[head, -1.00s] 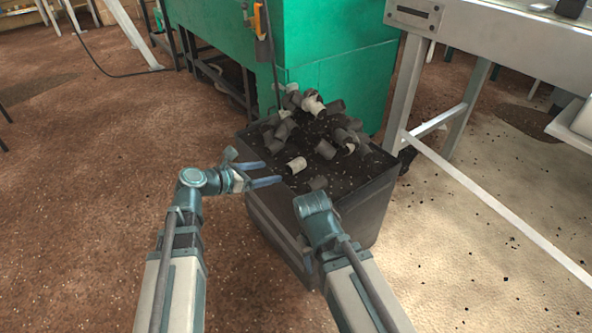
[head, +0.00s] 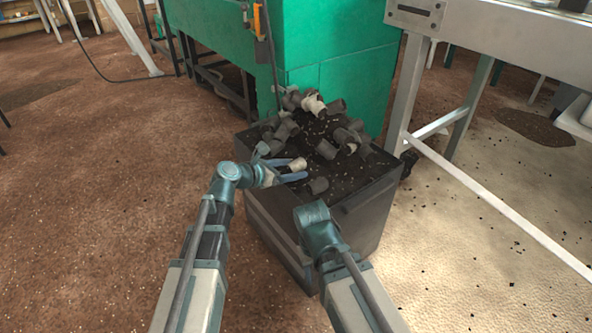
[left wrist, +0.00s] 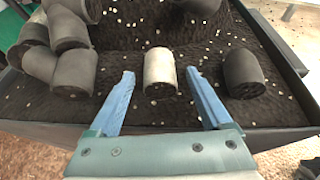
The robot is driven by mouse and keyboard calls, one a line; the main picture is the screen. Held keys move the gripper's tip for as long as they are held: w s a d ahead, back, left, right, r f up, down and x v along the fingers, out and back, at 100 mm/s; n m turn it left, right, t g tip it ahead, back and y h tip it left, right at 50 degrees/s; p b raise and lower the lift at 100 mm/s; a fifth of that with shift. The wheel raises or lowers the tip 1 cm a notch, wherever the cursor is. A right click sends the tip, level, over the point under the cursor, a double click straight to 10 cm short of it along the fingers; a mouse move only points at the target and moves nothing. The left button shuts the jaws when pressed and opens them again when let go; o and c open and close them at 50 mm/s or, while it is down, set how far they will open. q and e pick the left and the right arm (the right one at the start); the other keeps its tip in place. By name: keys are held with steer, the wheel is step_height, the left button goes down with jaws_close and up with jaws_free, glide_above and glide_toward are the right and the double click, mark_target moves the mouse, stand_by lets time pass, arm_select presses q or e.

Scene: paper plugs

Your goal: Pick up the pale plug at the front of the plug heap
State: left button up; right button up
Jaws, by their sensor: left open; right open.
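The pale plug (head: 297,165) lies at the front of the plug heap (head: 320,122), on the dark bin's surface. In the left wrist view the pale plug (left wrist: 159,72) stands out between the two blue fingers, with a gap on each side. My left gripper (head: 294,170) is open at the plug and does not touch it visibly; it also shows in the left wrist view (left wrist: 161,92). My right arm's wrist (head: 318,225) is at the bin's front side; its fingers are hidden in the head view.
A dark plug (left wrist: 243,73) lies right of the pale one, and several dark plugs (left wrist: 70,60) are at the left. The bin (head: 365,207) has a raised rim. A green machine (head: 335,75) stands behind, and a metal table frame (head: 412,90) is at the right.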

arm_select(q)
steer(key=shift+w+d+f, duration=0.15)
steer(key=shift+w+d, duration=0.05)
jaws_close()
stand_by(0.3)
steer(key=shift+r, duration=0.25)
